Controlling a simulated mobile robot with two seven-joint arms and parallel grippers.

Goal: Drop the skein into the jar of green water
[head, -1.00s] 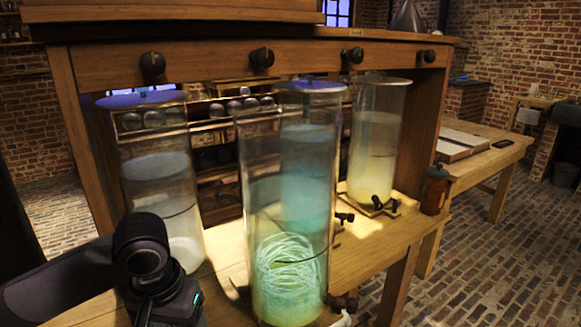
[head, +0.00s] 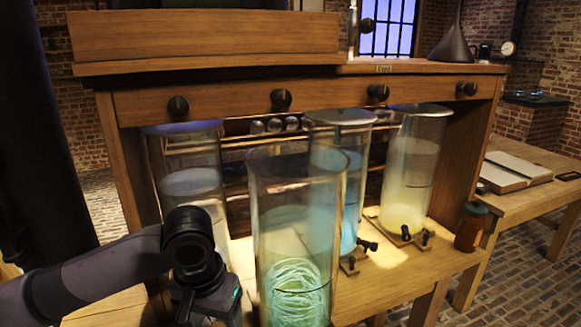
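A pale, whitish-green coiled skein (head: 297,291) sits low inside the tall front glass jar (head: 296,185). The liquid around it looks faintly green, but its level is hard to read through the glass. The jar's base is cut off by the bottom edge. A blue-teal jar (head: 343,205) stands behind it, a yellowish jar (head: 408,180) to the right, and a pale whitish jar (head: 192,185) to the left. My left wrist and the top of my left gripper (head: 207,303) are just left of the front jar; the fingertips are out of frame. My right gripper is not seen.
A wooden beam with black knobs (head: 281,99) runs above the jars. Black taps (head: 367,245) stick out near the jar bases. A small brown bottle (head: 470,227) stands at the bench's right edge. An open book (head: 515,170) lies on the side table.

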